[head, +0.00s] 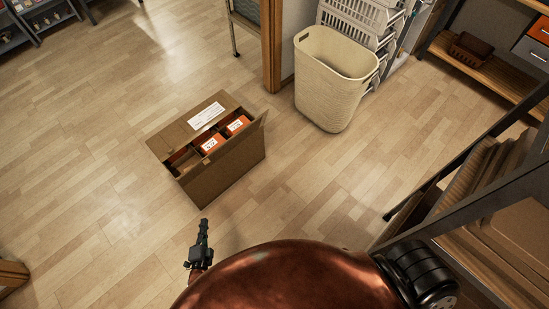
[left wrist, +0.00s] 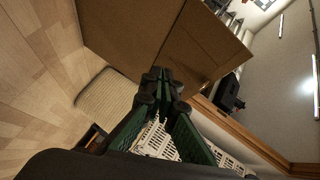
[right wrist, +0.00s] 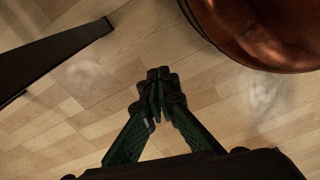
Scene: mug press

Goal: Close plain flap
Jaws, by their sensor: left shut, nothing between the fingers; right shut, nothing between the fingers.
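An open brown cardboard box (head: 228,168) stands on the floor, with orange packages (head: 238,125) inside. Its far flap bears a white label (head: 206,116). A plain flap end sticks out at the right corner (head: 262,118); I cannot tell how far it is folded. My left gripper (head: 204,226) is shut and empty, in front of the box's near side in the head view. In the left wrist view its closed fingertips (left wrist: 161,76) overlap the cardboard (left wrist: 130,28); contact is unclear. My right gripper (right wrist: 157,76) is shut and empty above bare floor, outside the head view.
A cream laundry basket (head: 336,85) stands right of the box, by white stacked baskets (head: 362,18). A dark-framed shelf (head: 470,175) stands close on the right. A wooden post (head: 271,45) is behind the box. The floor left of the box is clear.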

